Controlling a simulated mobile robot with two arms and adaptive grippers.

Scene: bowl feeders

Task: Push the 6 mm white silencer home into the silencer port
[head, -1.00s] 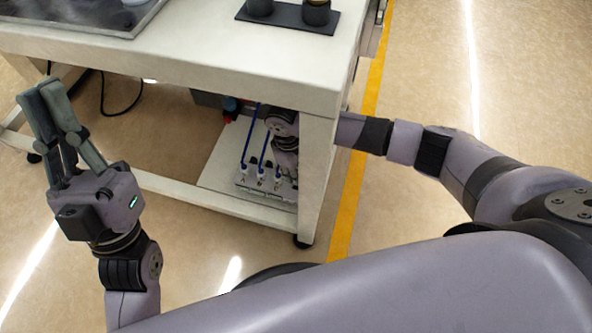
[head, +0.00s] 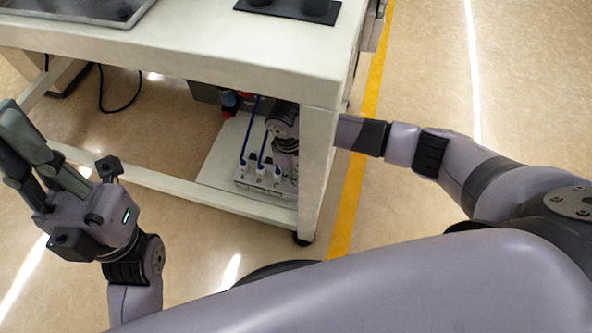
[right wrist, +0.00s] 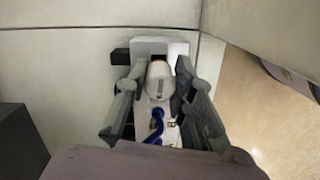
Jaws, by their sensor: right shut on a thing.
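My right gripper (right wrist: 160,98) is under the table, its fingers on both sides of a pale rounded piece (right wrist: 158,78), which looks like the white silencer. It is shut on this piece. In the head view the right gripper (head: 287,157) is partly hidden by the table leg, over a pale valve block (head: 258,181) with blue tubes. The block also shows between the fingers in the right wrist view (right wrist: 150,48). I cannot make out the silencer port or how deep the piece sits.
The white table (head: 200,55) overhangs the block, and its front leg (head: 318,180) stands close to my right forearm. A low crossbar (head: 160,183) runs in front. A red and blue fitting (head: 230,103) is behind the block. A black cable (head: 120,105) hangs at left.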

